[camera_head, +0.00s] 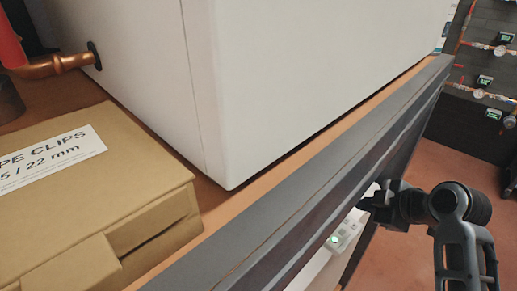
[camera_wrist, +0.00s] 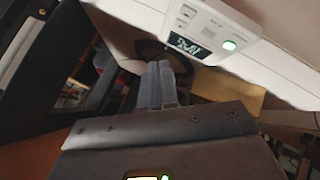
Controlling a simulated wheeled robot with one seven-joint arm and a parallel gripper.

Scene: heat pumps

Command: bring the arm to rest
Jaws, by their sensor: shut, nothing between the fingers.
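My gripper (camera_head: 368,203) shows at the lower right of the head view, beside the dark edge of the bench, with my arm reaching in from the right. In the wrist view the fingers (camera_wrist: 160,72) are together, with nothing between them. A white control panel (camera_head: 346,232) with a lit green button sits below and left of the gripper in the head view. It also shows close ahead at the top of the wrist view, with a dark display. I cannot tell whether the fingers touch anything.
A large white unit (camera_head: 280,80) stands on the bench behind a dark edge rail (camera_head: 300,210). A cardboard box of pipe clips (camera_head: 90,190) and a copper pipe (camera_head: 55,66) are at left. Gauges and pipes (camera_head: 490,80) line the far wall. Open reddish floor (camera_head: 440,140) lies at right.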

